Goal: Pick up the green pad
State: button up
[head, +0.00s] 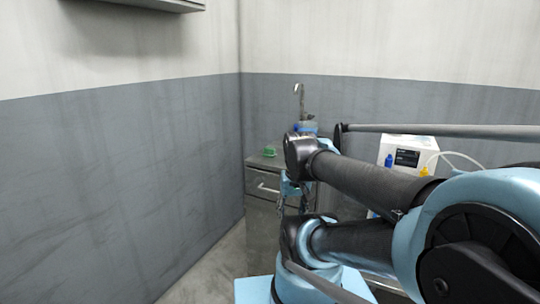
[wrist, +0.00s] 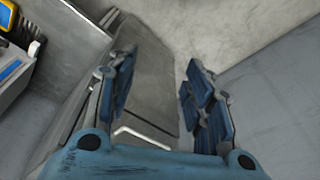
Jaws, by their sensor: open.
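The green pad (head: 270,151) is a small green item on top of a grey metal cabinet (head: 262,204), near its left end in the head view. I cannot make out its exact shape, and it does not show in the wrist view. My gripper (wrist: 162,92) is open, with its blue fingers spread apart and nothing between them. In the head view my gripper (head: 291,193) is in front of the cabinet, lower in the picture than the pad and to its right, partly hidden by my arm. The cabinet's front and handle (wrist: 145,139) show beyond the fingers in the wrist view.
A tall item with a curved top (head: 299,100) stands behind my arm, right of the pad. A white device with a dark screen (head: 407,157) stands further right. A wall (head: 120,180) runs along the left.

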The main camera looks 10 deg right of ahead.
jog(key=w+r+m, duration=0.6)
jog(key=w+r, duration=0.3)
notch_tip(320, 180, up, 14)
jog(key=m+y, duration=0.3)
jog(key=m, duration=1.5)
send_over(270, 148)
jog(key=s+d, duration=0.4)
jog(key=d, duration=0.2)
jog(key=x, duration=1.1)
jog(key=a+x, duration=0.1)
jog(key=x, duration=0.5)
jog(key=shift+w+r, duration=0.15)
jog(key=shift+w, duration=0.2)
grip_shut()
